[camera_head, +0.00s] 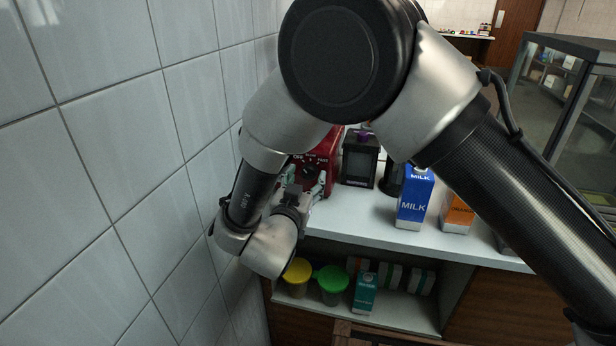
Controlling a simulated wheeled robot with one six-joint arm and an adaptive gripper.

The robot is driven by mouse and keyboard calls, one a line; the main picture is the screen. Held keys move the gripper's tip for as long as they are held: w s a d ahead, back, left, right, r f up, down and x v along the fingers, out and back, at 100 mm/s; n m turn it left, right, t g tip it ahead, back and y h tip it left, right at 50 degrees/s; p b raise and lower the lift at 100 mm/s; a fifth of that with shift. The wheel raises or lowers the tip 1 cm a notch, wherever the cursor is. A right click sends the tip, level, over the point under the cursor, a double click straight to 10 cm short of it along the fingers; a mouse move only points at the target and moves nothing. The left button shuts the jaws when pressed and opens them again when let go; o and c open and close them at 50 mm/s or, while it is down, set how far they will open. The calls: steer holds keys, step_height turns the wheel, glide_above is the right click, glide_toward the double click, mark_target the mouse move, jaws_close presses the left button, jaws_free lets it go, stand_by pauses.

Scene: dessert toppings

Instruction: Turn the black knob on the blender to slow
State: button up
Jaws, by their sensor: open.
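The red blender base (326,154) stands at the left end of the white counter, close to the tiled wall. Its front carries white lettering, with OFF at left and FAST at right; the middle word is too small to read surely. The black knob (309,171) sits below the lettering. My gripper (307,179) is open in front of the blender, with one finger to each side of the knob. I cannot tell whether the fingers touch it. My arm hides the upper part of the blender.
A black box-shaped container (359,162) stands just right of the blender. A blue milk carton (414,198) and an orange carton (457,214) stand farther right on the counter (350,216). The tiled wall (120,150) is close on the left.

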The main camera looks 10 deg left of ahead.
steer(key=shift+w, duration=1.05)
steer(key=c, duration=1)
steer(key=shift+c, duration=0.2)
steer(key=shift+m, duration=0.3)
steer(key=m, duration=0.3)
steer(key=shift+m, duration=2)
steer(key=o, duration=1)
